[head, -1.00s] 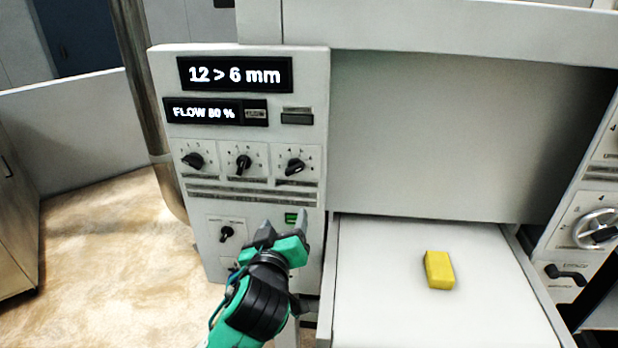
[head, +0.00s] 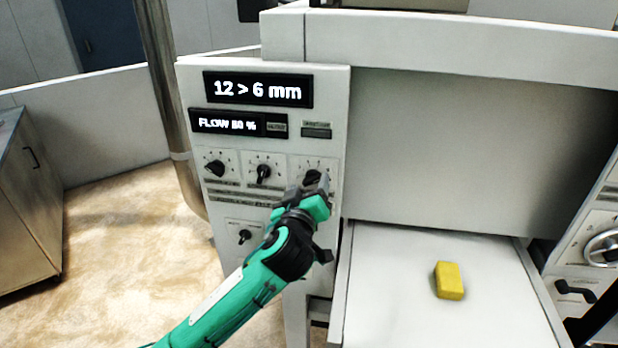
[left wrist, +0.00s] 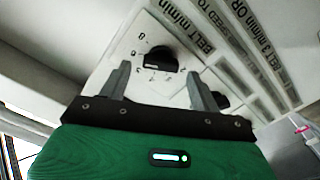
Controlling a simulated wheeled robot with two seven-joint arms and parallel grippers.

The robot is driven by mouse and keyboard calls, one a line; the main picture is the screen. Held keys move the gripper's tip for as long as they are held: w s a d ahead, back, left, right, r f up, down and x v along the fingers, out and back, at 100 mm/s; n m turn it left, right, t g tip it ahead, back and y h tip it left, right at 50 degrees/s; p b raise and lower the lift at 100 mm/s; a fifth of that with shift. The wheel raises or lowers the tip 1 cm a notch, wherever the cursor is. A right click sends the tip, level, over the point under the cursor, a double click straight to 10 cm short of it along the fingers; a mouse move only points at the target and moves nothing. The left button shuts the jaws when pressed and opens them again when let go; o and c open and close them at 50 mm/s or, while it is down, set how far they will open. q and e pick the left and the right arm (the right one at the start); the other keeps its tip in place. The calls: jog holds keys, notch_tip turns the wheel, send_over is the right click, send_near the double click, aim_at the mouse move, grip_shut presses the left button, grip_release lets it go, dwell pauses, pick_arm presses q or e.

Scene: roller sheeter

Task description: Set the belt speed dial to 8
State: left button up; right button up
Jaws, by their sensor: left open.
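The belt speed dial is the black knob (head: 312,177) at the right end of the upper dial row in the head view. In the left wrist view the black knob (left wrist: 160,58) shows beside a "BELT m/min" label, with an 8 printed on its white scale. Its exact setting is hard to read. My left gripper (head: 306,190) is just below and in front of this knob, partly covering its plate. In the left wrist view the open fingers of my left gripper (left wrist: 157,76) point at the panel, one on each side of the knob's lower part. Contact cannot be told. My right gripper is not in view.
Two more dials, a left one (head: 215,168) and a middle one (head: 263,172), sit in the same row. A lower knob (head: 244,237) is beneath. Displays read "12 > 6 mm" (head: 258,90) and "FLOW 80 %" (head: 228,123). A yellow block (head: 449,281) lies on the white bed (head: 400,300).

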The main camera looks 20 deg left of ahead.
pick_arm(q)
jog(key=shift+w+a, duration=0.15)
jog(key=shift+w, duration=0.55)
jog(key=c, duration=1)
jog(key=shift+f+m, duration=0.1)
jog(key=shift+m, duration=1.3)
jog(key=shift+d+m+p, duration=0.2)
jog(key=shift+m+p, duration=0.35)
jog(key=shift+m, duration=2.05)
